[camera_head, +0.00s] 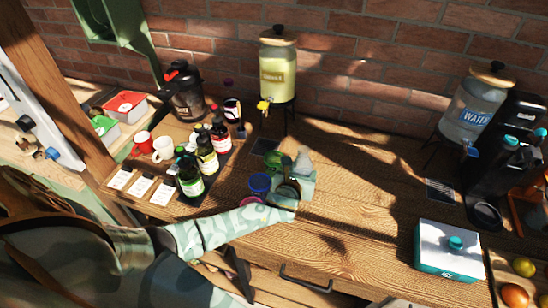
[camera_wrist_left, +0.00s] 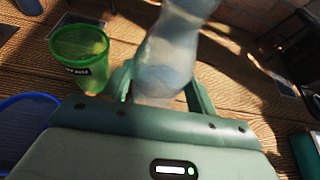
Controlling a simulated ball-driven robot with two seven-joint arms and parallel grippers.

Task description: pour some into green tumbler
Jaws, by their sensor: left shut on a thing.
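The green tumbler (camera_head: 274,158) stands on the table; it is at the upper left in the left wrist view (camera_wrist_left: 79,60), with a dark label, and no liquid can be made out in it. My left gripper (camera_head: 295,186) is shut on a clear, pale-bluish vessel (camera_wrist_left: 172,50), whose upper part also shows in the head view (camera_head: 304,160). The vessel is just to the right of the green tumbler, apart from it in the wrist view. Its top is cut off there, so I cannot tell its full tilt. My right gripper is not in view.
A blue tumbler (camera_head: 260,183) and a pink one (camera_head: 250,200) stand close to my left gripper. Several dark bottles (camera_head: 205,155) are to the left. A yellow dispenser (camera_head: 277,75) and a water dispenser (camera_head: 470,112) stand behind. Table space toward the white ice box (camera_head: 440,246) is clear.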

